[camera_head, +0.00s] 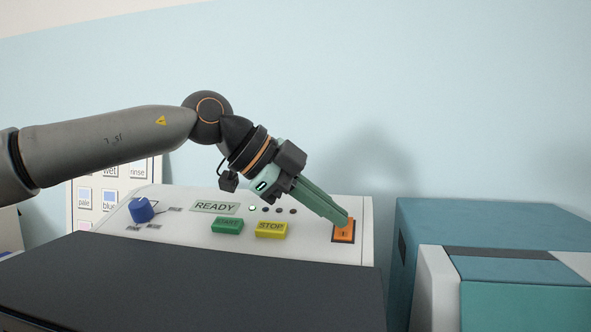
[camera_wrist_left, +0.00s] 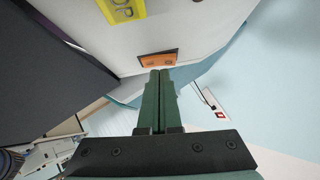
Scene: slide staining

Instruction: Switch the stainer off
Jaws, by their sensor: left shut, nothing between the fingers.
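The stainer's white control panel (camera_head: 310,250) stands behind a dark grey lid. At its right end is an orange rocker switch (camera_head: 343,232) in a dark frame; the switch also shows in the left wrist view (camera_wrist_left: 158,60). My left gripper (camera_head: 345,222) is shut and empty, with its green fingertips at the upper part of the switch, covering some of it. In the left wrist view the fingertips (camera_wrist_left: 158,72) are at the switch's near edge; I cannot tell whether they touch it. The display reads READY (camera_head: 214,207) and one indicator lamp (camera_head: 252,208) is lit. My right gripper is not in view.
A green START button (camera_head: 227,226), a yellow STOP button (camera_head: 271,229) and a blue knob (camera_head: 141,210) sit left of the switch. The dark lid (camera_head: 200,285) fills the front. A teal and white machine (camera_head: 480,225) stands to the right.

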